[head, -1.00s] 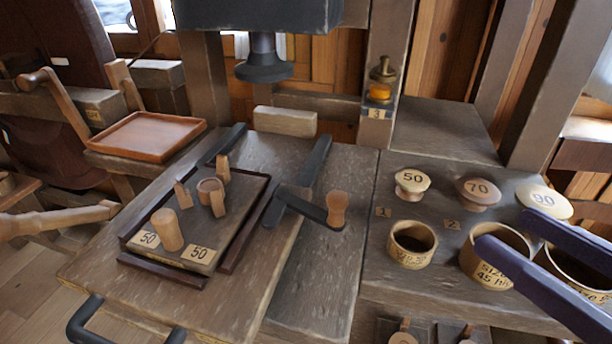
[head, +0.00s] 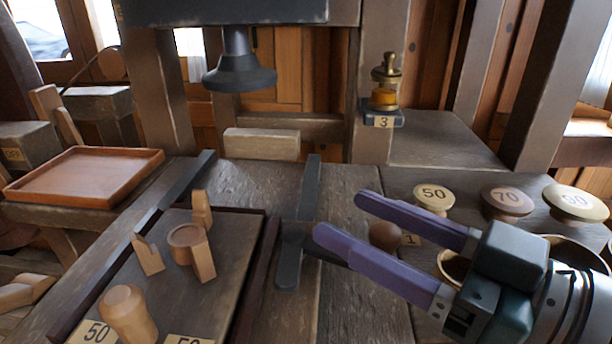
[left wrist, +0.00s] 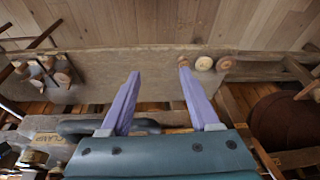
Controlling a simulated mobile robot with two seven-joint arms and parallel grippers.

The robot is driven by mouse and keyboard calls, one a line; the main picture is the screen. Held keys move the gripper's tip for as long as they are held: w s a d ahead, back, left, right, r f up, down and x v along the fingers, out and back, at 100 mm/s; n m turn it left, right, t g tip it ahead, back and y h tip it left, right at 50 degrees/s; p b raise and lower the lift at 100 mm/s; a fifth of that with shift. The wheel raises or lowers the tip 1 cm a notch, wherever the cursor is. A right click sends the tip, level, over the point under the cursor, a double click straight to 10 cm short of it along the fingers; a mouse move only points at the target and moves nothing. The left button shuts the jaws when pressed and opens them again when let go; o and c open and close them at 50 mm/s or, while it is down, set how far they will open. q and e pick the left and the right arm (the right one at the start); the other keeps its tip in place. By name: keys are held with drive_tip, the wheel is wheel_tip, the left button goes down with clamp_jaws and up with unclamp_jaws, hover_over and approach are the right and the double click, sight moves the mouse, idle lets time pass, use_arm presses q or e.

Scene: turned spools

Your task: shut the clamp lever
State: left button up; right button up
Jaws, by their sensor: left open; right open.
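The clamp lever (head: 323,252) is a dark bar with a round wooden knob (head: 385,235). It lies across the dark rail on the worktable in the head view and points right. My right gripper (head: 340,217) is open, reaching in from the right. In the picture the knob shows between its two purple fingers, and the lower finger hides part of the lever. I cannot tell whether either finger touches the knob. My left gripper (left wrist: 159,74) is open and empty in the left wrist view, with a wooden surface and plank floor beyond it.
A framed board (head: 226,300) with wooden pegs stands left of the lever. A dark press head (head: 239,70) hangs above the table's back. Numbered knobs (head: 433,197) and round cups stand at right. A brass-topped jar (head: 385,88) and an orange tray (head: 88,178) are farther back.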

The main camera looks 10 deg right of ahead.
drive_tip(key=shift+x, duration=0.8)
clamp_jaws()
idle(0.9)
